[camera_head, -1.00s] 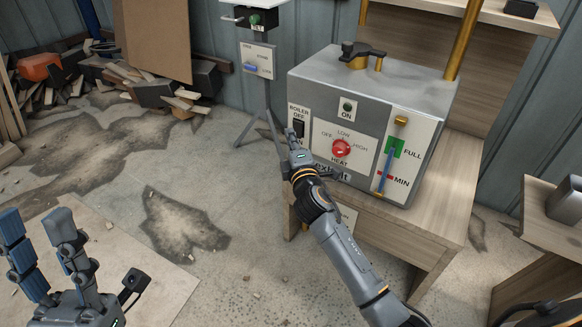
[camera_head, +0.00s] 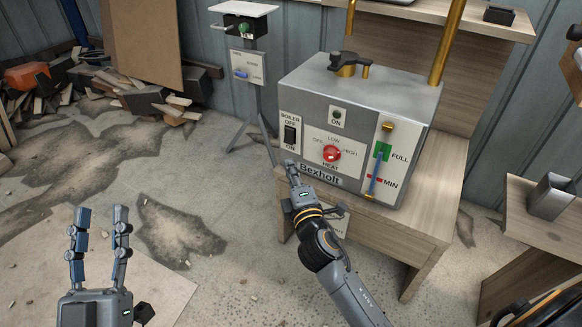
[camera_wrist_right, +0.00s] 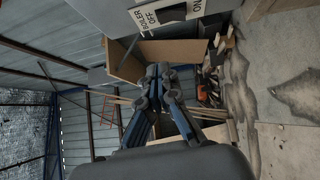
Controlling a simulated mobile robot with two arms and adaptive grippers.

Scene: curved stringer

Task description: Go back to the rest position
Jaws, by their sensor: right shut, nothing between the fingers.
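My left gripper (camera_head: 99,232) stands at the lower left in the head view, its two blue-grey fingers upright and apart, with nothing between them. My right gripper (camera_head: 291,167) is in front of the lower left part of the grey boiler (camera_head: 358,98), just below its black power switch (camera_head: 290,135). In the right wrist view the right gripper's fingertips (camera_wrist_right: 158,72) are together and hold nothing. The boiler's switch panel shows at the top of that view. Whether the right fingertips touch the boiler cannot be told.
The boiler stands on a wooden bench (camera_head: 425,222). A control stand (camera_head: 245,68) is left of it. Scrap wood (camera_head: 80,85) lies at the back left. A wooden table (camera_head: 540,226) stands at the right. The floor between left gripper and bench is open.

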